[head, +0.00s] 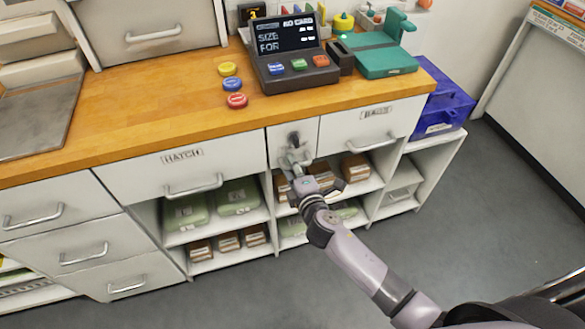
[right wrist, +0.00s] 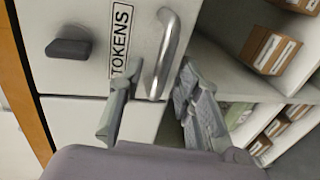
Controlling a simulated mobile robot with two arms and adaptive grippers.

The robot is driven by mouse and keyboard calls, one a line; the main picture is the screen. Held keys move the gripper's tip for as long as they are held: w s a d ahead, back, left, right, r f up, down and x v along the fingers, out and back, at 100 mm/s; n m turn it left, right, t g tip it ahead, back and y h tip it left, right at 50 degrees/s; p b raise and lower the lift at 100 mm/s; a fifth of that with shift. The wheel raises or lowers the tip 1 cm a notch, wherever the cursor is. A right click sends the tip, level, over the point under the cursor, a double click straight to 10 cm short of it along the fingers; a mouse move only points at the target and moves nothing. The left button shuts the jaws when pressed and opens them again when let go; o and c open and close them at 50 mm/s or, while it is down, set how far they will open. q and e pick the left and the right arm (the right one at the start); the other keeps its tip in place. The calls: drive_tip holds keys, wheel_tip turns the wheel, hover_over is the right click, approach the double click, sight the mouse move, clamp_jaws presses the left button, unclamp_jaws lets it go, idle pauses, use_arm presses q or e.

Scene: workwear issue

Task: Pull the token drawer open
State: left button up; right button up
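The token drawer (head: 281,139) is the narrow white front under the counter, between two wider drawers; it looks flush with them. It carries a dark knob (head: 294,139), also seen in the right wrist view (right wrist: 68,49), a "TOKENS" label (right wrist: 121,40) and a metal bar handle (right wrist: 168,50). My right gripper (head: 298,164) is at the handle in the head view. In the right wrist view its fingers (right wrist: 152,98) are apart, one on each side of the handle's near end. I cannot tell whether they touch it. My left gripper is out of view.
The wide "HATCH" drawer (head: 140,177) is left of it, another labelled drawer (head: 350,127) right. Open shelves (head: 225,230) below hold green packs and brown boxes. A display terminal (head: 290,55) and coloured discs (head: 232,84) stand on the wooden counter. A blue crate (head: 440,105) is at right.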

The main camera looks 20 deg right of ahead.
drive_tip(key=shift+w, duration=0.3)
drive_tip(key=shift+c, duration=0.2)
clamp_jaws()
drive_tip(key=shift+f, duration=0.1)
idle(0.5)
